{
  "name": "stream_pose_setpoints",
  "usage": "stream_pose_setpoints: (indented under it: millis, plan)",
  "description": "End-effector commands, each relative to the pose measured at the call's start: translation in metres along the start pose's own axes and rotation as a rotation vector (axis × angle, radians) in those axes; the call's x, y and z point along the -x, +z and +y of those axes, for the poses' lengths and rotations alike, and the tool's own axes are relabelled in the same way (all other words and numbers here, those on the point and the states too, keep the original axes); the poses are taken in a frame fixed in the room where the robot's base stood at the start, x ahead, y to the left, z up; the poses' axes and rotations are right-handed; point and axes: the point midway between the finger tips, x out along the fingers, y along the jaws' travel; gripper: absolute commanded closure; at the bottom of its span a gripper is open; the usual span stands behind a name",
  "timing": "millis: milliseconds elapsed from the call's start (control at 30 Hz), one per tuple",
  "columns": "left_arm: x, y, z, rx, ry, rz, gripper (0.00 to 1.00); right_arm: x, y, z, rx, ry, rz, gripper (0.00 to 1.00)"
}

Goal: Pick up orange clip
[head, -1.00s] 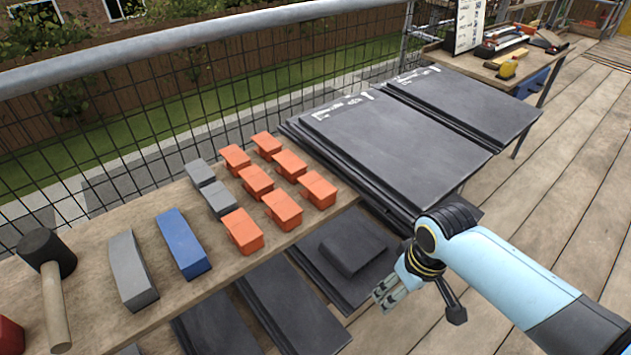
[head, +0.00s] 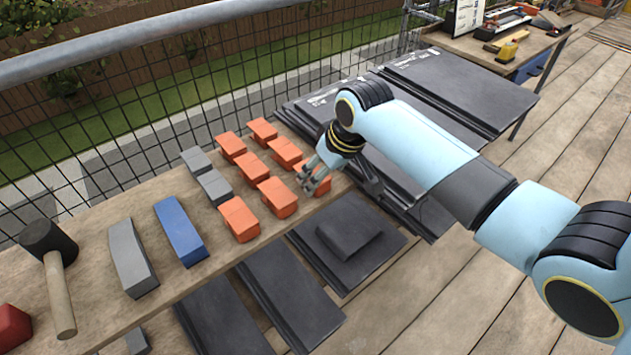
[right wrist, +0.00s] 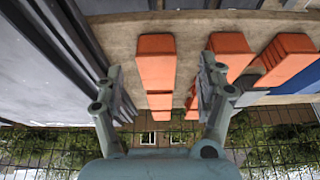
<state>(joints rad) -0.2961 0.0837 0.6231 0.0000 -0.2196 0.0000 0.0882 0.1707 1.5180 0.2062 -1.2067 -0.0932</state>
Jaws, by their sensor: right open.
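Several orange clips stand in rows on the wooden bench. The clip nearest my right gripper (head: 314,180) is the right-hand one (head: 322,187), partly hidden behind the fingers. In the right wrist view my right gripper (right wrist: 160,88) is open, and an orange clip (right wrist: 156,62) shows between its two fingers, apart from both. Another orange clip (right wrist: 230,52) lies just beyond the right finger in that view. More clips show in the head view, such as the front left one (head: 239,219) and the back one (head: 262,131). My left gripper is not in view.
On the bench (head: 95,235) are two small grey clips (head: 214,187), a blue bar (head: 180,231), a grey bar (head: 133,258) and a mallet (head: 58,285). Dark slates (head: 345,235) lie below and right of the bench. A mesh railing (head: 120,140) runs behind.

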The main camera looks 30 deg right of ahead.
Motion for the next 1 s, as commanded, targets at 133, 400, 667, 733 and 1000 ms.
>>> stream_pose_setpoints:
  millis: [133,400,667,733,1000]
  plan:
    - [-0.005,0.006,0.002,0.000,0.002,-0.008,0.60,-0.025,-0.004,0.004,-0.001,-0.001,-0.002,0.27]
    - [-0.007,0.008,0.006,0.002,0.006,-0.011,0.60,-0.039,-0.004,0.004,0.001,0.000,-0.001,0.27]
    - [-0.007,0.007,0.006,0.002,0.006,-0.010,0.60,-0.039,-0.004,0.004,0.001,0.000,-0.001,0.47]
    - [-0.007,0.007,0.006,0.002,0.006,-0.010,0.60,-0.039,-0.004,0.004,0.001,0.000,-0.001,0.56]
    - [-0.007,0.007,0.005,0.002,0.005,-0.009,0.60,-0.038,-0.004,0.004,0.000,0.000,-0.001,0.85]
